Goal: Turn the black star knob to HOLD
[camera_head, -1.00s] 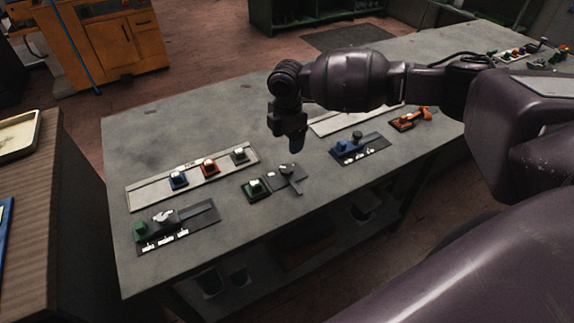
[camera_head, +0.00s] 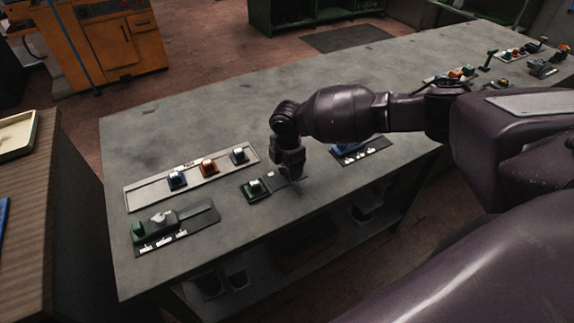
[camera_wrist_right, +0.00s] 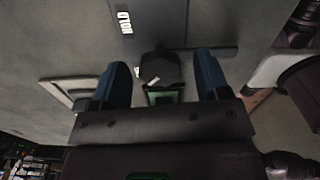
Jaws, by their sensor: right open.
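The black star knob (camera_wrist_right: 157,66) shows in the right wrist view between the two blue fingers of my right gripper (camera_wrist_right: 163,72), with a visible gap on each side. A small white mark is on the knob. The HOLD label (camera_wrist_right: 125,22) reads turned around on the dark plate beyond the knob; another white label is partly hidden beside the knob. In the head view my right gripper (camera_head: 291,172) points down over the dark plate (camera_head: 273,181) and hides the knob. It is open. My left gripper is not in view.
A green-ended dark unit (camera_head: 203,217) is near the front left. A blue unit (camera_head: 352,153) is right of the gripper.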

